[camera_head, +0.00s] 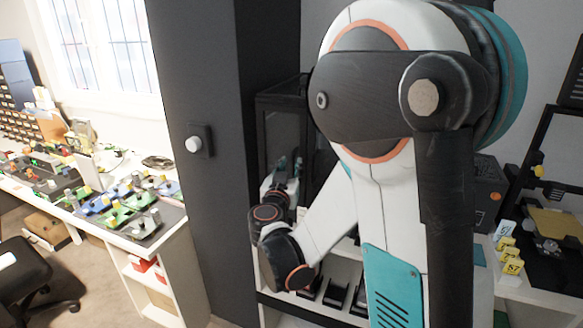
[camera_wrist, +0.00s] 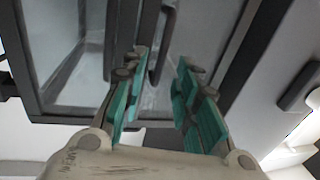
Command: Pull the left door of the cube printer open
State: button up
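The cube printer (camera_head: 281,98) is a dark-framed cabinet with glass doors, in the head view partly hidden behind my arm. In the wrist view, its glass doors (camera_wrist: 70,50) fill the upper left, with two dark upright handles side by side. My gripper (camera_wrist: 164,62) has teal finger pads and is open. One handle (camera_wrist: 163,48) shows between its fingertips; the other handle (camera_wrist: 110,40) is outside the fingers, to the left. I cannot tell whether the pads touch the handle. The doors look closed. In the head view, my gripper (camera_head: 288,168) is in front of the printer.
A dark pillar (camera_head: 196,80) with a white knob (camera_head: 193,144) stands close left of the printer. White shelving (camera_head: 272,285) is below it. A cluttered workbench (camera_head: 178,233) is at the left, and yellow number markers (camera_head: 507,256) stand at the right.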

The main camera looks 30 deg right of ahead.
jog(key=shift+x, duration=1.45)
grip_shut()
jog(key=shift+a, duration=0.15)
